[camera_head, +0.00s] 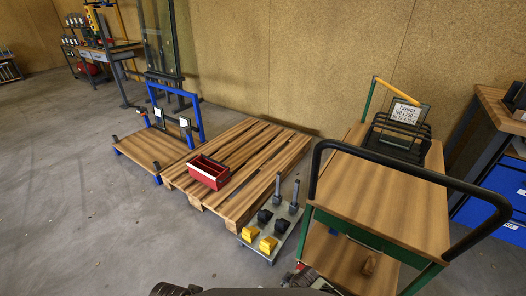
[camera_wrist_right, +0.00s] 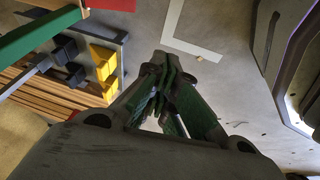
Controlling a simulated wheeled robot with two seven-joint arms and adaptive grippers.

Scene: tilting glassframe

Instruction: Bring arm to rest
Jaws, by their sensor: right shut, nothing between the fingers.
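My right gripper (camera_wrist_right: 165,75) is shut and empty in the wrist view, its green-padded fingers together above the grey floor. In the head view only a small dark part of it (camera_head: 306,279) shows at the bottom edge, beside the trolley's lower shelf. Dark parts of my own arm or body cut into the bottom edge left of centre; no left gripper fingers can be made out there.
A wooden trolley (camera_head: 385,200) with a black handle stands close on the right. A grey plate (camera_head: 284,232) with yellow and black blocks lies beside the pallet (camera_head: 262,150), which carries a red box (camera_head: 209,172). The floor at left is clear.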

